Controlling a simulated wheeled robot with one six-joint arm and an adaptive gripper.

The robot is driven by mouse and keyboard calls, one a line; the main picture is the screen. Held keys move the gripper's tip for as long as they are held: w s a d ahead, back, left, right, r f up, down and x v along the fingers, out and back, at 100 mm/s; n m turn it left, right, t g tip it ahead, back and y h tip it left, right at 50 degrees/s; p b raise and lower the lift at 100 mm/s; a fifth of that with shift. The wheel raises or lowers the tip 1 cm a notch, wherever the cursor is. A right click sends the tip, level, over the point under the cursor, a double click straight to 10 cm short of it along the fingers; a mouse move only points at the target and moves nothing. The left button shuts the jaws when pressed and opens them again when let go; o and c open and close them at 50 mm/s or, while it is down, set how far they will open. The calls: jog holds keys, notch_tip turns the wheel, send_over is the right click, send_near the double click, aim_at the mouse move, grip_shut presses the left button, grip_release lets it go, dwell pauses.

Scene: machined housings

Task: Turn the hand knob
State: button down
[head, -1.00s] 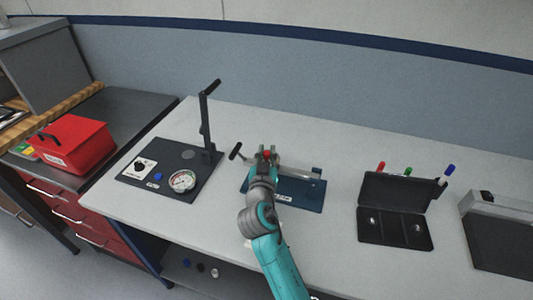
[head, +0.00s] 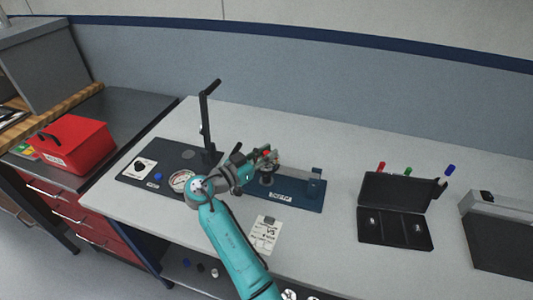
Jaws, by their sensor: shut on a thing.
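A dark blue base plate (head: 309,199) lies on the bench in the middle of the head view. It carries a dark round post (head: 267,179) at its left part, a pale horizontal bar (head: 296,170) and an upright grey bracket (head: 317,181). My gripper (head: 266,158) is over the post, reaching in from the left. It is shut around a small part with a red top (head: 267,153), which appears to be the hand knob. The fingers hide most of the knob, so its shape and turned position cannot be told.
A clipped note (head: 265,236) lies in front. An open black case (head: 370,220) and a grey box (head: 497,232) are right. A red toolbox (head: 73,145) is far left.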

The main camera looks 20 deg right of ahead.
jog(key=shift+m+g+h, duration=0.3)
jog(key=shift+m+g, duration=0.3)
jog(key=shift+g, duration=0.6)
jog(key=c, duration=1)
grip_release()
jog(key=v, duration=1.2)
jog(key=shift+f, duration=0.15)
